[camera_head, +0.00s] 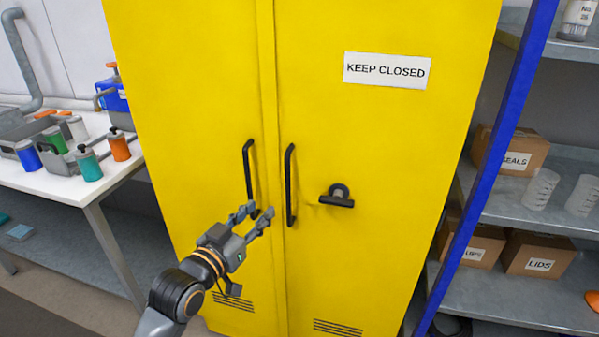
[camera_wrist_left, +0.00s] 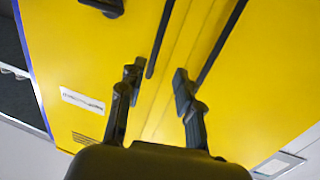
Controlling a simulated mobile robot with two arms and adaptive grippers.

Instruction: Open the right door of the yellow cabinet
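The yellow cabinet (camera_head: 200,90) stands upright with both doors shut. Its right door (camera_head: 400,140) bears a KEEP CLOSED sign (camera_head: 387,70), a black right handle (camera_head: 290,185) and a black latch-like knob (camera_head: 337,196). The left door has a black left handle (camera_head: 248,178). My left gripper (camera_head: 259,212) is open and empty, near the lower ends of the handles. In the left wrist view its fingers (camera_wrist_left: 156,78) are spread, with the right handle (camera_wrist_left: 160,40) beyond the gap between them. I cannot tell whether either finger touches the cabinet. My right gripper is out of view.
A white workbench (camera_head: 50,175) with several coloured canisters stands to the left. A blue-post shelf (camera_head: 505,120) with boxes and clear beakers stands close on the right. Some floor (camera_head: 85,305) shows at lower left.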

